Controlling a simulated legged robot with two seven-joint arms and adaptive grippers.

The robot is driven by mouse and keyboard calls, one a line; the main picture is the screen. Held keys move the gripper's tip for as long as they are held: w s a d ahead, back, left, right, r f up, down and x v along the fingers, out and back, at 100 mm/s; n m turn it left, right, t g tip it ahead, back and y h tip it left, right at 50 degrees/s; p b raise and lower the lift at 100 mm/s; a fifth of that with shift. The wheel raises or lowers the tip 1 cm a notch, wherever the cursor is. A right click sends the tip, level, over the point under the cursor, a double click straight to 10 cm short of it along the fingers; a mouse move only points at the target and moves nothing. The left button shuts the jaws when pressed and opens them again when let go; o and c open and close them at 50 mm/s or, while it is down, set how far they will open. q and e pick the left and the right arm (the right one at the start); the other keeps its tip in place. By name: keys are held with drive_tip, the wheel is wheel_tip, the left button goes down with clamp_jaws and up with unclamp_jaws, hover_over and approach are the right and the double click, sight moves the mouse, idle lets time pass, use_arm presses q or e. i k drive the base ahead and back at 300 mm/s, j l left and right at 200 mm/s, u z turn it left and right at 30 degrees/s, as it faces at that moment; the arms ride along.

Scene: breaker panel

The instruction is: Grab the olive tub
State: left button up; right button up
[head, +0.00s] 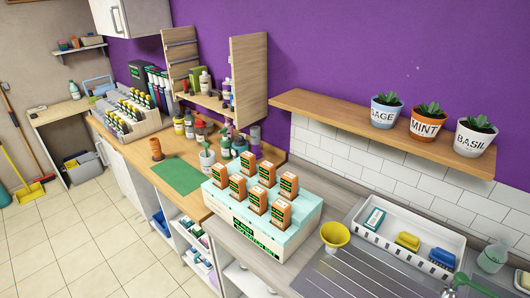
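I cannot pick out an olive tub with certainty. Several small jars and bottles stand crowded on the wooden counter (143,150) below an open wooden cabinet (249,80); they are too small to tell apart. A yellow cup (335,236) stands by the sink's ribbed drainer. A pale box (285,237) holds several orange packs with dark labels, upright in rows. Neither of my grippers shows in the head view.
A white tray (455,243) with sponges is at right. A wooden shelf (350,121) with three labelled plant pots overhangs the counter. The tiled floor (60,245) is mostly clear.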

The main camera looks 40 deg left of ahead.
sight(206, 163)
drive_tip(key=j+z, duration=0.15)
drive_tip(key=j, duration=0.3)
drive_tip(key=j+z, duration=0.15)
drive_tip(key=j, duration=0.3)
drive_tip(key=k+j+z, duration=0.2)
drive_tip(key=j, duration=0.2)
drive_tip(key=j+z, duration=0.15)
drive_tip(key=j, duration=0.3)
drive_tip(key=k+j+z, duration=0.15)
drive_tip(key=j, duration=0.25)
drive_tip(key=k+j+z, duration=0.15)
drive_tip(key=j, duration=0.25)
drive_tip(key=k+j+z, duration=0.15)
drive_tip(key=j, duration=0.2)
